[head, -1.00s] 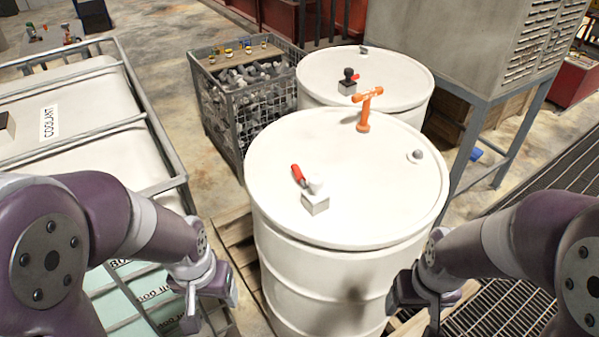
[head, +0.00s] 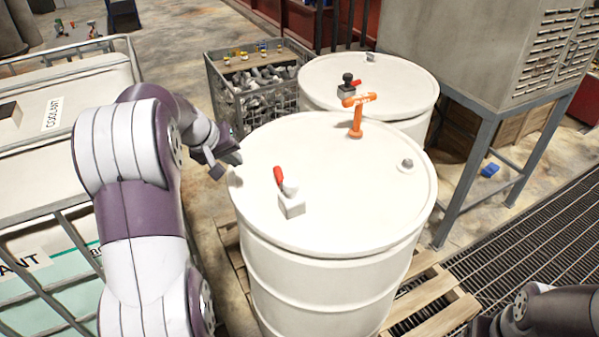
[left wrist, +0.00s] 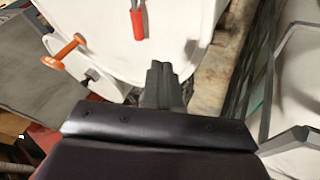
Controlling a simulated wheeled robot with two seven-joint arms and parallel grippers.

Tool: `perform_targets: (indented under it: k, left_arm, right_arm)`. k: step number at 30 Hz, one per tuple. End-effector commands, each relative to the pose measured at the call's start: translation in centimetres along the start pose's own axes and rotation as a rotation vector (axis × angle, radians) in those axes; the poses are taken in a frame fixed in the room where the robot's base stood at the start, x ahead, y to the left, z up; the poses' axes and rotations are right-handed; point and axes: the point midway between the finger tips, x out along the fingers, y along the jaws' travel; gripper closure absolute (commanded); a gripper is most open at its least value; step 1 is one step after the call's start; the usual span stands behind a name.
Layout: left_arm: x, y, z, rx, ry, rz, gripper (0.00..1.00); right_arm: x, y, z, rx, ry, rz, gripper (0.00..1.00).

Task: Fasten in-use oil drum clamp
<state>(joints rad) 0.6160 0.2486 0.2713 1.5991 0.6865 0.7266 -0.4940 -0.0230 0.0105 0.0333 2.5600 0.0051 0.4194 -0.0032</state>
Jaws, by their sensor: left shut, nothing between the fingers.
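The white front oil drum (head: 340,290) has an orange hand pump (head: 356,120) on its lid. A toggle clamp (head: 291,205) sits near the lid's front left, a pale block with a red handle (head: 279,177) that stands tilted up. In the left wrist view the red handle (left wrist: 138,20) is beyond my fingers, and the orange pump (left wrist: 64,50) is at upper left. My left gripper (head: 222,162) is shut and empty at the lid's left rim, apart from the clamp; its fingers (left wrist: 160,80) also show in the wrist view. My right gripper's fingers are not visible.
A second white drum (head: 318,73) with a black-knobbed clamp (head: 348,87) stands behind. A wire basket (head: 228,100) is at back left, a coolant tank (head: 30,150) at left. A grey cabinet (head: 470,45) stands at right. The drum stands on a wooden pallet (head: 440,297).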

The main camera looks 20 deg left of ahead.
Motion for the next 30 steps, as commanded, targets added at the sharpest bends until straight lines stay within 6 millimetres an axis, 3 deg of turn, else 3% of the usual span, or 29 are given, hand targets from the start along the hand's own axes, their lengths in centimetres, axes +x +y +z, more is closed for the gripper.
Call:
perform_targets:
  k: [10,14,27,30]
  left_arm:
    - [0.1,0.1,0.2,0.024,-0.008,0.000,1.00]
    - [1.1,0.1,0.3,0.024,-0.011,0.000,1.00]
    - [10.1,0.1,0.4,0.023,-0.012,-0.001,1.00]
    - [10.8,1.7,0.4,0.026,-0.011,0.000,1.00]
  right_arm:
    - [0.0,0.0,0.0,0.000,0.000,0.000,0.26]
    - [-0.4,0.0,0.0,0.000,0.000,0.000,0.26]
    - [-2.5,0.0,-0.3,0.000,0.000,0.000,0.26]
    - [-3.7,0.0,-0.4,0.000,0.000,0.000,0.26]
